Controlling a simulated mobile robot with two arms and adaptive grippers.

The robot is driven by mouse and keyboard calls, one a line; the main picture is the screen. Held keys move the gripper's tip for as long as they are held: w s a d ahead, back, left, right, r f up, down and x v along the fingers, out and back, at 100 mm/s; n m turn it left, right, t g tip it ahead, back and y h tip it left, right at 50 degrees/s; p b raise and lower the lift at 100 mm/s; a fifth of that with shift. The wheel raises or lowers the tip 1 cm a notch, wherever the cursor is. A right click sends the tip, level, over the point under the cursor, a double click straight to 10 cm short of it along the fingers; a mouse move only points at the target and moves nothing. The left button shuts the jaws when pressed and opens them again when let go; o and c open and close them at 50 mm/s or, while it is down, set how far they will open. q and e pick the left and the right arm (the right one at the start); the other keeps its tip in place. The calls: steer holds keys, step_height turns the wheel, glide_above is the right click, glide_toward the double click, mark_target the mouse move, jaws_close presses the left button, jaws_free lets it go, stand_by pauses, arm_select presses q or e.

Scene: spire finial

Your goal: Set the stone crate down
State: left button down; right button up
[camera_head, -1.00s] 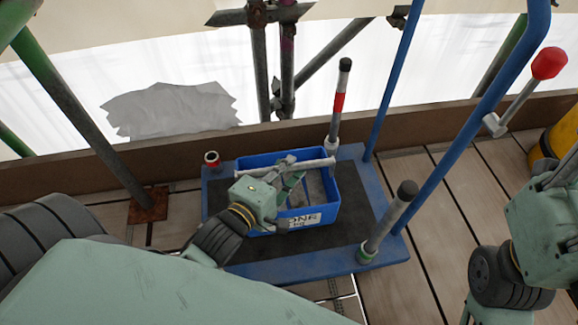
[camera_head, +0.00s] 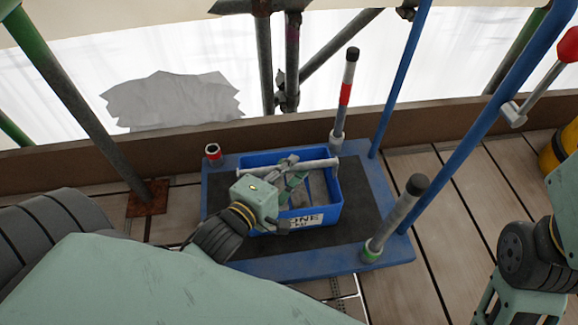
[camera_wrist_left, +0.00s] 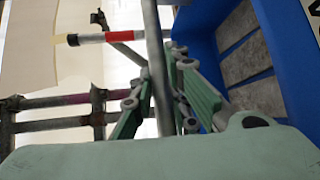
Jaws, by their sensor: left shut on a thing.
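The stone crate (camera_head: 325,214) is a blue open box with a white label on its near side and a pale bar handle across its top. It is over the dark mat of a blue platform (camera_head: 300,264); I cannot tell whether its base touches. My left gripper (camera_head: 290,170) is shut on the crate's handle. In the left wrist view the handle (camera_wrist_left: 157,65) runs between the fingers (camera_wrist_left: 165,95), and grey stone blocks (camera_wrist_left: 245,60) lie inside the blue wall. My right gripper (camera_head: 515,308) hangs at the lower right, cut off by the frame, away from the crate.
The platform carries a post with a red band (camera_head: 345,95), a grey post with a green ring (camera_head: 395,218) and a short red-topped stub (camera_head: 213,153). Blue rails (camera_head: 480,120) rise at right. A brown toe board (camera_head: 90,167) runs behind.

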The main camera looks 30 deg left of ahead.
arm_select(q)
steer(key=shift+f, duration=0.45)
stand_by(0.4)
steer(key=c, duration=1.6)
jaws_free()
steer(key=shift+f, duration=0.3)
steer(key=v, duration=1.2)
steer(key=shift+r, duration=0.15)
steer(key=shift+s, duration=0.1)
